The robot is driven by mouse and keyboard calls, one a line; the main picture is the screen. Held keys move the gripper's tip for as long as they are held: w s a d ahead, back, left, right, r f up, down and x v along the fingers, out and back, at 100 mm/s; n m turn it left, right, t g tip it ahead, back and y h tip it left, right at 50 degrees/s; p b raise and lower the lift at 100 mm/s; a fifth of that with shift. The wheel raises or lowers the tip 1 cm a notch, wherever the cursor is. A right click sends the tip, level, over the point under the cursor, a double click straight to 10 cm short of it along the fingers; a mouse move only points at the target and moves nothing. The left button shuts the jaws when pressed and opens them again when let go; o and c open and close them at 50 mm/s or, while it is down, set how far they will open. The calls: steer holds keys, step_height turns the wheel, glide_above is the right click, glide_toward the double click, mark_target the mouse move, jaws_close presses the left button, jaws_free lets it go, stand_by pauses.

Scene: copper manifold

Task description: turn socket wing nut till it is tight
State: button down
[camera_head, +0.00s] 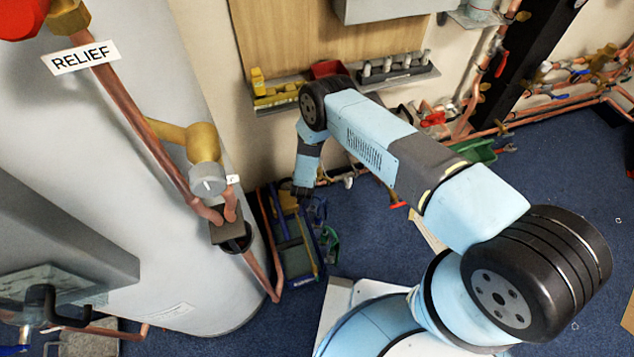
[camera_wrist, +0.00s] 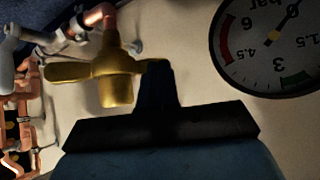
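A brass wing nut (camera_wrist: 112,72) shows in the wrist view, left of the middle, with one long wing reaching left and a short one right. My gripper (camera_wrist: 157,68) is seen from behind as a dark wide base with a narrow dark finger part. Its tip overlaps the right wing of the nut in the picture. I cannot tell if it touches or grips the wing, or how far apart the fingers are. In the head view my gripper (camera_head: 302,190) is small and dark at the arm's end; I cannot make out the wing nut there.
A round pressure gauge (camera_wrist: 270,50) is close on the right in the wrist view. Copper pipes and fittings (camera_wrist: 20,120) are at left. In the head view a large grey cylinder (camera_head: 120,170) stands left, and a tool tote (camera_head: 295,240) sits on the blue floor below my gripper.

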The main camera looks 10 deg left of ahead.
steer(key=shift+w+a, duration=0.15)
steer(key=shift+w, duration=0.25)
stand_by(0.6)
steer(key=v, duration=1.3)
steer(key=shift+s+r, duration=0.2)
steer(key=shift+s, duration=0.05)
